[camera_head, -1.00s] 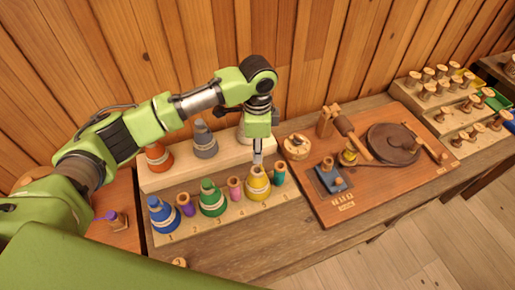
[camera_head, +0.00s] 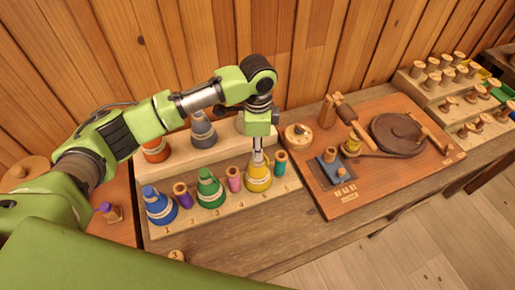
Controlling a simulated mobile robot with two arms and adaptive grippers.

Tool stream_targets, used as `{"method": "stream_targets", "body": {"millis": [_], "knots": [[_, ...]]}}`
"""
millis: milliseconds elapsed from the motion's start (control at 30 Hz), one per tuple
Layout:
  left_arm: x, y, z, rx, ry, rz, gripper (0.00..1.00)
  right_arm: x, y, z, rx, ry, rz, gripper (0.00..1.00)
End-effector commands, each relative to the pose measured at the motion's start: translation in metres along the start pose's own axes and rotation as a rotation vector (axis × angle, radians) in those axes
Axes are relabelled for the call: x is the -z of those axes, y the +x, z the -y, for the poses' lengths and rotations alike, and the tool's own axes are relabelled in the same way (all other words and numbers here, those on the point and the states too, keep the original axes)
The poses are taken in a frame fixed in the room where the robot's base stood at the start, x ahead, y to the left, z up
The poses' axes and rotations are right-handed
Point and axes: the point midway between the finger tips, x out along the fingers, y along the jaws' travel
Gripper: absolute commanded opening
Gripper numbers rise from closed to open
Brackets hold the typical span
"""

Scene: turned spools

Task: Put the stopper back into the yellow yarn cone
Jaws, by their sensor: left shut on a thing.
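The yellow yarn cone (camera_head: 258,180) stands upright in the front row of the wooden rack, between a pink spool and a teal spool. My left gripper (camera_head: 257,155) points down right over the top of this cone. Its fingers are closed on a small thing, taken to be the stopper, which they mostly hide. I cannot tell whether the stopper is inside the cone's mouth or just above it. My right gripper is not in view.
Blue (camera_head: 159,206) and green (camera_head: 209,188) cones and small spools share the front row. A grey cone (camera_head: 203,130) and an orange cone (camera_head: 156,149) stand on the raised step behind. A wooden winder board (camera_head: 330,204) lies to the right.

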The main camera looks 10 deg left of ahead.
Motion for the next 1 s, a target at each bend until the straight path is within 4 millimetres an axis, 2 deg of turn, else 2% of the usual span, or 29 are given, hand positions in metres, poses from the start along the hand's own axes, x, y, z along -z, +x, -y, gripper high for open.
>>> {"method": "stream_targets", "body": {"millis": [733,800,833,1000], "knots": [[0.000,0.024,-0.001,-0.001,0.000,0.000,0.13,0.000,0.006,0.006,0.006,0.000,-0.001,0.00],[0.000,0.023,0.000,0.000,0.000,0.000,0.34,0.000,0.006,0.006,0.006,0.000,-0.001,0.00],[0.000,0.023,0.000,0.000,0.000,0.000,0.41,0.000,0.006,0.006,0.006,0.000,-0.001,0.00],[0.000,0.023,0.000,0.000,0.000,0.000,0.41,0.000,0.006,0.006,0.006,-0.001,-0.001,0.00]]}}
